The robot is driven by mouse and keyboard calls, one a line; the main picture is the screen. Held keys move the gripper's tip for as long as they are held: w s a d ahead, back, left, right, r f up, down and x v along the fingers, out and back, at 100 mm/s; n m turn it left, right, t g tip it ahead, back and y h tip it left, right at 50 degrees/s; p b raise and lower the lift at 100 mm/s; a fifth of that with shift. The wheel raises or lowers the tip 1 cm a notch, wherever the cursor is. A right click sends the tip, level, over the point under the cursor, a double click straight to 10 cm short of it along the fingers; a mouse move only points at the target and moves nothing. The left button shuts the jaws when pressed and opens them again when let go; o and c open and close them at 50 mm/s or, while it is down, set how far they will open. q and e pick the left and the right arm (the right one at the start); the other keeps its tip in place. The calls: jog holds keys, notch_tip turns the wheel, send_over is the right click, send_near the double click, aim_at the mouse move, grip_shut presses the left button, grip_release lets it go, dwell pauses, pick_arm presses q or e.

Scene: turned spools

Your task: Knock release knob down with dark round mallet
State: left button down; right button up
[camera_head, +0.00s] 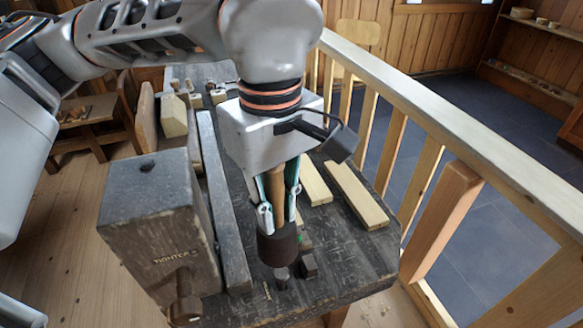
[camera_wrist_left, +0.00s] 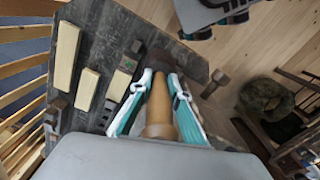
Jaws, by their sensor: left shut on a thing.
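My left gripper (camera_head: 278,205) is shut on the wooden handle (camera_head: 276,184) of the dark round mallet and holds it upright, head down. The mallet's dark head (camera_head: 277,246) hangs low over the front of the dark bench. A small dark round knob (camera_head: 282,277), likely the release knob, shows just below the head; I cannot tell whether they touch. In the left wrist view, the mallet handle (camera_wrist_left: 159,105) lies between the teal-padded fingers, with the dark head (camera_wrist_left: 159,60) beyond. Part of my right gripper (camera_wrist_left: 225,12) shows at the top edge there; its jaws are unclear.
A small dark block (camera_head: 308,265) stands right of the knob. A big block marked "TIGHTEN" (camera_head: 160,230), with a wooden handle (camera_head: 185,308), stands left. Pale wooden bars (camera_head: 357,195) lie on the bench (camera_head: 345,265). A wooden railing (camera_head: 450,140) runs along the right.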

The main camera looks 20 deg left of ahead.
aim_at(280, 230)
pick_arm(q)
jog(key=shift+w, duration=0.4)
jog(key=shift+w+f, duration=0.1)
jog(key=shift+w, duration=0.1)
jog(key=shift+s+f, duration=0.1)
jog(key=shift+f, duration=0.1)
notch_tip(280, 230, down, 3)
jog(key=shift+s+f+b, duration=0.1)
jog(key=shift+f+b, duration=0.1)
jog(key=shift+b, duration=1.05)
jog(key=shift+f+b, duration=0.35)
jog(key=shift+f, duration=0.6)
pick_arm(e)
jog(key=shift+w+d+f, duration=0.15)
jog(key=shift+w+f, duration=0.05)
jog(key=shift+f, duration=0.6)
jog(key=shift+w+d+f, duration=0.15)
jog(key=shift+f, duration=0.65)
jog(key=shift+s+a+f, duration=0.1)
jog(key=shift+s+f, duration=0.05)
jog(key=shift+f, duration=0.05)
